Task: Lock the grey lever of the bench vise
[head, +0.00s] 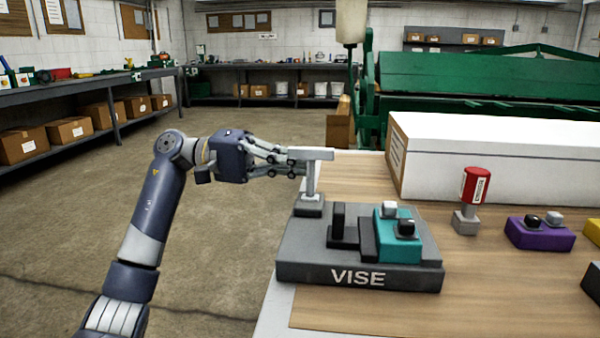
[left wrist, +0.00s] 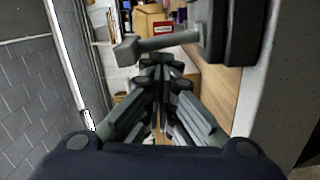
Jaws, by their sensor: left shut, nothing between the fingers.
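The bench vise (head: 290,272) is a dark grey block marked VISE at the near left of the wooden bench, with black upright plates and a teal part on it. Its grey lever (head: 310,180) stands upright at the back left corner, a post with a light bar across the top. In the left wrist view the lever (left wrist: 168,41) lies across the top of the picture, just beyond the fingertips. My left gripper (head: 296,165) is shut and empty, immediately left of the post below the bar. I cannot tell whether it touches the lever. My right gripper is out of view.
A red tagged device (head: 475,185) on a grey base and a purple box (head: 540,233) with two knobs stand to the right. A long white box (head: 490,150) lies at the back of the bench. Open floor (head: 235,240) lies left of the bench.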

